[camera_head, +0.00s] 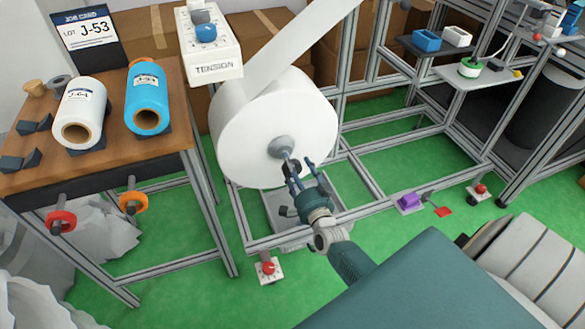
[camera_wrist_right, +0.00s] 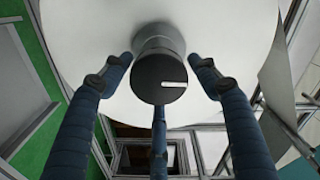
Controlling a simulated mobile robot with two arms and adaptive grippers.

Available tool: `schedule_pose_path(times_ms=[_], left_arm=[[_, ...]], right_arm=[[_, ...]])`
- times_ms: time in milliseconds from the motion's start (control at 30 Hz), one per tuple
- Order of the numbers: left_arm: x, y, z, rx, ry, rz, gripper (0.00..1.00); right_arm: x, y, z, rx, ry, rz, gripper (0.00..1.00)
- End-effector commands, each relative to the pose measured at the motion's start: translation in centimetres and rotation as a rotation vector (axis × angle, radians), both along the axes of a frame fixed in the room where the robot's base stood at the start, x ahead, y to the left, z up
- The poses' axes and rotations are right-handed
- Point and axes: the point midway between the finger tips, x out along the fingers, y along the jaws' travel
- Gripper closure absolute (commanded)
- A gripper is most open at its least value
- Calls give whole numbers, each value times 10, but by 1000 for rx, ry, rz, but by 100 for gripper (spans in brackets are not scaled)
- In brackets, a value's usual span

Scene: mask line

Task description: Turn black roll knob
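The black roll knob (camera_wrist_right: 160,80) is a dark round cylinder with a white mark, on the hub of the large white roll (camera_head: 262,110). In the head view the grey hub (camera_head: 281,146) shows, with the knob's dark end (camera_head: 292,160) partly behind my fingers. My right gripper (camera_head: 298,172) is at the roll's face, pointing at the hub. In the right wrist view its blue fingers (camera_wrist_right: 160,66) are spread, two beside the knob and one below, with visible gaps at the sides. It holds nothing. My left gripper is not in view.
A wooden table (camera_head: 120,160) with white and blue spools stands on the left. The tension box (camera_head: 212,45) is above the roll. A metal frame (camera_head: 375,190) runs behind and below. A small box with a red knob (camera_head: 268,268) is on the floor.

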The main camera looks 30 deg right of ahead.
Motion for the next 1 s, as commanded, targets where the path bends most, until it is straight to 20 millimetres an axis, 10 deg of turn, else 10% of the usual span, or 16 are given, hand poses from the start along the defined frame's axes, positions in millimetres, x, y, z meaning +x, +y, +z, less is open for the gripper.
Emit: schedule_pose_path(times_ms=[433, 1000], left_arm=[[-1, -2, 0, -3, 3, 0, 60], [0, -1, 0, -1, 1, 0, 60]], right_arm=[[-11, 7, -1, 3, 2, 7, 33], [-111, 28, -1, 2, 3, 3, 33]])
